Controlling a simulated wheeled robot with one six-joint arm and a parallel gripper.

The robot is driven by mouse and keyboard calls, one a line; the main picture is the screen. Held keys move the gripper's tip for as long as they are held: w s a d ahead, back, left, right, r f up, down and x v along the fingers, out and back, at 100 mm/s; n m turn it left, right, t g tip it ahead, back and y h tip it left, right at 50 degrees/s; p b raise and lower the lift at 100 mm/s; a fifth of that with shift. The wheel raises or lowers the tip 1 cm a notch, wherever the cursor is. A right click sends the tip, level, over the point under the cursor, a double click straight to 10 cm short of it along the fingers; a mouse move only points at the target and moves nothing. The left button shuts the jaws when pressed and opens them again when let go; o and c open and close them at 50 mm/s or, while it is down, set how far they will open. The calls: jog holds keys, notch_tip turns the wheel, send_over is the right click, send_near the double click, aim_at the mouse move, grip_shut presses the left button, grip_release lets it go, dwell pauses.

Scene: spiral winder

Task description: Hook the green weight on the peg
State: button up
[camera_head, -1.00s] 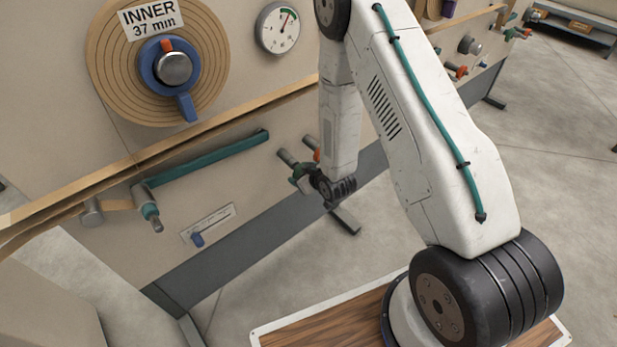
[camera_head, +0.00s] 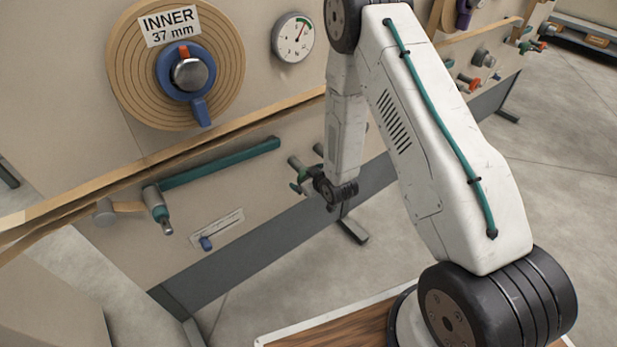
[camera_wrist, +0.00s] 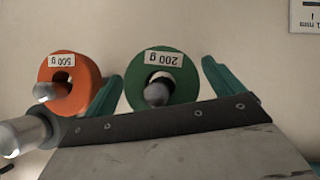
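The green weight (camera_wrist: 184,84), a ring labelled 200 g, shows in the middle of the wrist view. A metal rod end (camera_wrist: 156,93) shows in its hole. My gripper (camera_wrist: 160,70) is open, with one teal finger on each side of the green weight and a visible gap on both sides. In the head view, my wrist is close to the lower panel, and the green weight is hard to make out there. A grey and teal peg (camera_head: 161,217) sticks out at the left end of a teal lever (camera_head: 220,164).
An orange 500 g weight (camera_wrist: 90,80) sits on its own rod just left of my left finger. Tan strip (camera_head: 130,172) runs across the panel. A spool marked INNER 37 mm (camera_head: 225,75), a dial (camera_head: 293,37) and a blue slider (camera_head: 206,243) are also on the panel.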

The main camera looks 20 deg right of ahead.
jog(key=s+d+r+m+g+h, duration=0.15)
jog(key=s+g, duration=0.25)
jog(key=s, duration=0.4)
jog(key=s+d+g, duration=0.2)
jog(key=s+g, duration=0.1)
jog(key=s, duration=0.4)
jog(key=s+r+m+g, duration=0.1)
jog(key=s+r, duration=0.7)
jog(key=r, duration=0.5)
jog(key=s+r+m, duration=0.1)
jog(key=s+r, duration=0.6)
jog(key=r, duration=0.7)
jog(key=s+r+m+g, duration=0.1)
jog(key=s+r, duration=0.7)
jog(key=r, duration=0.6)
jog(key=shift+s+r+g+h, duration=0.15)
jog(key=shift+s+g+h, duration=0.15)
jog(key=shift+h, duration=0.05)
jog(key=shift+m, duration=0.35)
